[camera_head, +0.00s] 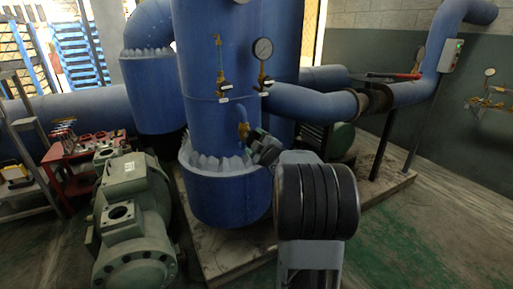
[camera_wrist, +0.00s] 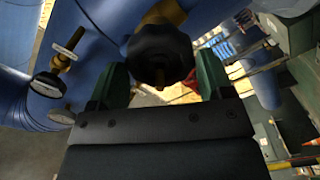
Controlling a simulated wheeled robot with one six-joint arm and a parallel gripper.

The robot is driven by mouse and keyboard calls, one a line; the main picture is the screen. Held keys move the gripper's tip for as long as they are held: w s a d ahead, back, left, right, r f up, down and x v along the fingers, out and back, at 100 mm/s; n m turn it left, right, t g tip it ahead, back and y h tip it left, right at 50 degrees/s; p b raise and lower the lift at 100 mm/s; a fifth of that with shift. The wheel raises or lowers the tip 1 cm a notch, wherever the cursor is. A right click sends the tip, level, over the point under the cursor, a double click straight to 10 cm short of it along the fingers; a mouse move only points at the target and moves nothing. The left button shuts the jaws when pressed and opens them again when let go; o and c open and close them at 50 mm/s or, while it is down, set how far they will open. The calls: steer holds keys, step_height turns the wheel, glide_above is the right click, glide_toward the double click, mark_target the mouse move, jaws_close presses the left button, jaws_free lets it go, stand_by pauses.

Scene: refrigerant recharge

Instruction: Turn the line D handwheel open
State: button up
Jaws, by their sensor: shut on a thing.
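A dark round handwheel (camera_wrist: 160,52) on a brass stem (camera_wrist: 164,14) sits between the two green fingers of my gripper (camera_wrist: 163,78) in the wrist view. The fingers are shut on its sides. No letter on this wheel is readable, so I cannot tell its line name from the picture. In the head view my gripper (camera_head: 262,148) reaches the lower front of the tall blue vessel (camera_head: 210,60), beside a short brass elbow (camera_head: 243,131). The handwheel is mostly hidden there behind the gripper.
A pressure gauge (camera_head: 263,49) and a brass valve (camera_head: 221,70) with white tags stand higher on the vessel. A grey-green compressor (camera_head: 135,215) stands to the left, near a red tool cart (camera_head: 85,150). A blue pipe (camera_head: 310,103) runs right. Open green floor lies at right.

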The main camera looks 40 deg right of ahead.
steer(key=shift+f+n, duration=0.1)
steer(key=shift+n, duration=0.2)
steer(key=shift+f+b, duration=0.1)
steer(key=shift+b, duration=0.35)
steer(key=n+b, duration=0.3)
steer(key=o, duration=0.9)
steer(key=shift+s, duration=0.1)
steer(key=shift+s+a+r, duration=0.1)
steer(key=shift+s+a, duration=0.05)
steer(key=shift+s, duration=1)
steer(key=shift+s+a+r, duration=0.1)
steer(key=shift+s+a, duration=0.1)
steer(key=shift+s, duration=0.9)
steer(key=shift+s+a, duration=0.15)
steer(key=shift+s, duration=1)
